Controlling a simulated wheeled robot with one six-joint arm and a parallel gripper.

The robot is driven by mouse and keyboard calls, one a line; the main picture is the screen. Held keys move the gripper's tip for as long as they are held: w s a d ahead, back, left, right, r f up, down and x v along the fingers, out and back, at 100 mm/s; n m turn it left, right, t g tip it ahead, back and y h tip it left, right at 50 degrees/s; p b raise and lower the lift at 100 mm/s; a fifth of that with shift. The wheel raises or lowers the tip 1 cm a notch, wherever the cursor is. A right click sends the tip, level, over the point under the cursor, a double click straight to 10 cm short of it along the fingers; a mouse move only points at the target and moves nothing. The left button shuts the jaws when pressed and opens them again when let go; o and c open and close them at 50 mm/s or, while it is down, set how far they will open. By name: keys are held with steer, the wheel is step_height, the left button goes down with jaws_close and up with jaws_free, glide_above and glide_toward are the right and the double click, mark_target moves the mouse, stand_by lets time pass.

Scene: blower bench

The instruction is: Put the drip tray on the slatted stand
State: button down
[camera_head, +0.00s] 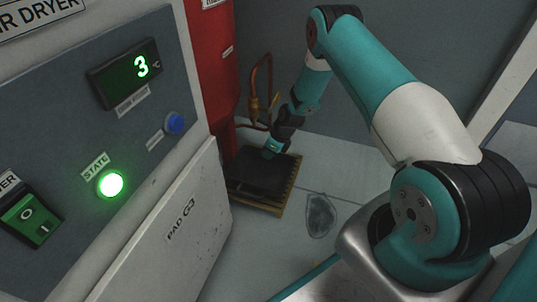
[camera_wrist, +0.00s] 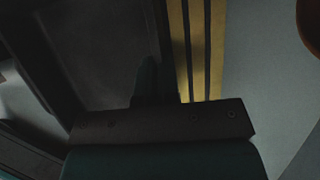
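The drip tray (camera_head: 262,172) is a dark, shallow, rectangular tray. It lies over the yellow slatted stand (camera_head: 287,198) on the floor, beside the red column. Yellow slats show along its right and front edges. In the wrist view the tray (camera_wrist: 95,50) fills the left side, with bare slats (camera_wrist: 202,50) to the right of its rim. My gripper (camera_head: 271,155) is at the tray's far rim. In the wrist view its dark fingers (camera_wrist: 157,85) sit close together at the rim and look shut on it; the far finger is mostly hidden in shadow.
A red column (camera_head: 212,70) and a copper pipe with a brass valve (camera_head: 255,105) stand behind the tray. The white dryer cabinet (camera_head: 165,235) is at the left.

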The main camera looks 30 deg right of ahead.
steer(key=shift+f, duration=0.1)
steer(key=c, duration=1.4)
jaws_free()
steer(key=shift+o, duration=0.2)
steer(key=p+v, duration=0.5)
steer(key=v, duration=0.2)
steer(key=shift+r, duration=0.4)
steer(key=shift+s+d, duration=0.1)
